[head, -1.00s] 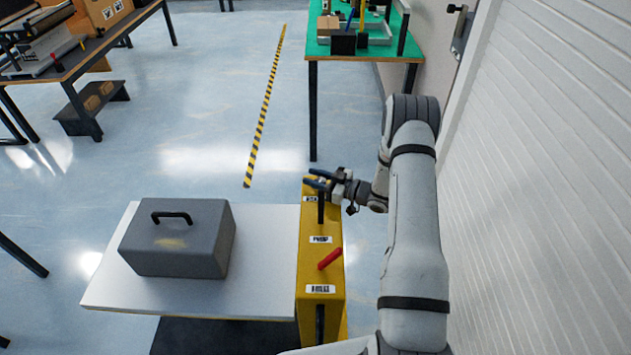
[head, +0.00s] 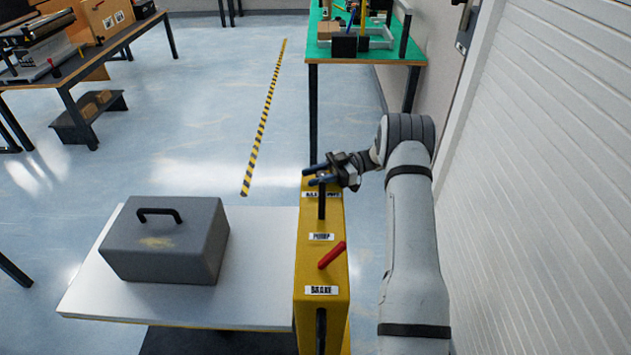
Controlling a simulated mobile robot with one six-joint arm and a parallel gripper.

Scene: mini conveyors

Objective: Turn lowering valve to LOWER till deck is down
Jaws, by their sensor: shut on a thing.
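The lift's yellow column (head: 312,262) stands at the right of its white deck (head: 258,260). A grey box (head: 160,245) with a black handle rests on the deck. My gripper (head: 320,173) is at the far top end of the column, shut around the lowering valve's handle, which the fingers mostly hide. The label there is partly covered and too small to read surely. Nearer are a black upright part (head: 322,205), a label reading PUMP (head: 321,237), a red lever (head: 332,255) tilted to the right, and a label reading BRAKE (head: 321,290).
A green-topped bench (head: 372,52) with tools stands at the back. A dark-topped bench (head: 95,50) is at the far left. A white slatted wall (head: 545,180) is close on the right. A yellow-black strip (head: 262,120) marks open floor.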

